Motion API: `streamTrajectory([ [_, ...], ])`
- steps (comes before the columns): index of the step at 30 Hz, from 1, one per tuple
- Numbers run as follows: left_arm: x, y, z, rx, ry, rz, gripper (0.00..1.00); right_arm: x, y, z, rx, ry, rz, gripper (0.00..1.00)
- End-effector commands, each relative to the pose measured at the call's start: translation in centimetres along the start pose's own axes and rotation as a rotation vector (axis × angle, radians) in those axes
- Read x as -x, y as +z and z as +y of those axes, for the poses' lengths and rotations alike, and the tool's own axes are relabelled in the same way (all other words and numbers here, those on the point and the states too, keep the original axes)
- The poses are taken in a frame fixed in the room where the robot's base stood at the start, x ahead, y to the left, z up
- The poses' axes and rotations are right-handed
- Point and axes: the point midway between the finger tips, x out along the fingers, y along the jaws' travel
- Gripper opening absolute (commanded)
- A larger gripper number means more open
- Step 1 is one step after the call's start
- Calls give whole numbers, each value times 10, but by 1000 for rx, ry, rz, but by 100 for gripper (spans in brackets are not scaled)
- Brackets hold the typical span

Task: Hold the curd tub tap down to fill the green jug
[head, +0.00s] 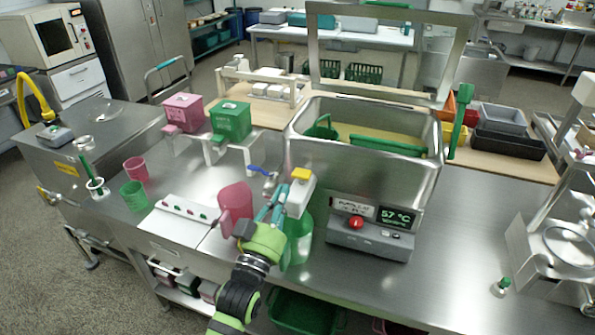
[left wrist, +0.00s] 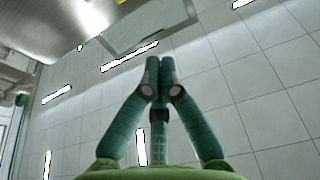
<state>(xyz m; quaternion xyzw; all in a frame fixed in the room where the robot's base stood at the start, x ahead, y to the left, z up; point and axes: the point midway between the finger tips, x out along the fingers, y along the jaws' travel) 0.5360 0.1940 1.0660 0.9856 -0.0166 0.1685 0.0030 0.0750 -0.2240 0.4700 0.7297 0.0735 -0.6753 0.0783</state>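The steel curd tub (head: 300,140) stands on the counter with pale yellow contents and its framed lid raised. A white tap fitting with a yellow top (head: 301,175) is at its front left corner. The green jug (head: 299,240) stands upright below this fitting, partly hidden by my left arm. My left gripper (head: 277,198) is just left of the fitting, above the jug; whether it touches the fitting is unclear. In the left wrist view the teal fingers (left wrist: 160,75) are together with nothing between them. My right gripper is out of view.
A pink jug (head: 235,205) stands close left of my left gripper. A blue-handled valve (head: 259,170) is behind it. A display box with a red button (head: 368,230) is fixed at the tub's front. The counter to the right (head: 465,240) is mostly clear.

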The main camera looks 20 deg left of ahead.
Motion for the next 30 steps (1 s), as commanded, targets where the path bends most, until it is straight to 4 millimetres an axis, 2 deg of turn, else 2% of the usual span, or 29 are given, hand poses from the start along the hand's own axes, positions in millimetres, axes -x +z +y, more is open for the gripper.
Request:
streamTrajectory([
  [5,-18,-3,0,0,0,2,0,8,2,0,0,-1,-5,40],
  [17,-102,-4,0,0,0,1,0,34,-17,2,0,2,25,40],
  [21,-92,22,0,0,0,-8,0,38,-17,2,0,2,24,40],
  [30,-86,38,0,0,1,-2,0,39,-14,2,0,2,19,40],
])
